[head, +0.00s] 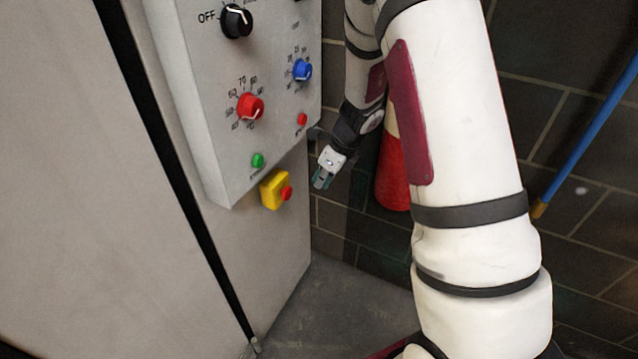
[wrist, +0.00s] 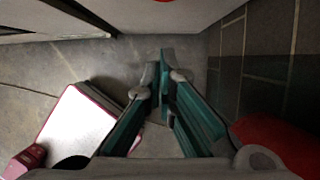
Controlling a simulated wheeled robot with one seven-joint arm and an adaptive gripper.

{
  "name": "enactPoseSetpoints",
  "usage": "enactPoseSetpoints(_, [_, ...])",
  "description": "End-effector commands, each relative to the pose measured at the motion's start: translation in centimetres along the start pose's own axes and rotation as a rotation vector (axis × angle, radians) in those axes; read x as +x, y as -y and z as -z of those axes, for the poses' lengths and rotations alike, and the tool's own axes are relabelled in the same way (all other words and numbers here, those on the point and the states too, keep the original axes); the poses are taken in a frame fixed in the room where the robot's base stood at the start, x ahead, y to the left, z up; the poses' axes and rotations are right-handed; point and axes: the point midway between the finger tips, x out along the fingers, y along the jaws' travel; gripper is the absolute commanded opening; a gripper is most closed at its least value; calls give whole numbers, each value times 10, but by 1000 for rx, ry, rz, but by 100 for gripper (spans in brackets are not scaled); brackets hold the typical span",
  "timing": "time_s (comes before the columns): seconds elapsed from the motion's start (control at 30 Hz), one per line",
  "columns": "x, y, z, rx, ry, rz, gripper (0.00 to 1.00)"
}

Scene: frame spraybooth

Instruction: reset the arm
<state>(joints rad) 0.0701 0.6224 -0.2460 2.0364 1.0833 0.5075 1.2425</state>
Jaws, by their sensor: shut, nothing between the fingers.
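My white arm with maroon panels stands in the right half of the head view. My gripper (head: 321,181) hangs at the end of the arm, to the right of the control panel's lower edge and apart from it. In the wrist view my gripper (wrist: 160,80) points down at the grey floor (wrist: 70,70), with its teal fingers brought together at the tips. Nothing shows between the fingers.
The grey control panel (head: 215,110) carries a black knob (head: 236,21), a red knob (head: 250,107) and a blue knob (head: 302,69). A yellow box with a red button (head: 275,190) sits below. A red cylinder (head: 394,170) and dark tiled wall (head: 575,120) are behind. A blue pole (head: 590,135) leans at right.

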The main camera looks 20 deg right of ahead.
Motion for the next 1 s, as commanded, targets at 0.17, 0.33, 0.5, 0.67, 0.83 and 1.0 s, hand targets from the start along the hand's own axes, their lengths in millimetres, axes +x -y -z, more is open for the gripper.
enactPoseSetpoints(0.17, [0, 0, 0, 0, 0, 0, 0])
enactPoseSetpoints(0.33, [0, 0, 0, 0, 0, 0, 0])
enactPoseSetpoints(0.5, [-11, -5, -7, -53, 12, -4, 0])
enactPoseSetpoints(0.67, [-56, -32, -29, -287, 53, -20, 0])
enactPoseSetpoints(0.83, [-118, -75, -45, -649, 92, -32, 0])
enactPoseSetpoints(1.0, [-174, -119, -43, -1016, 104, -28, 0])
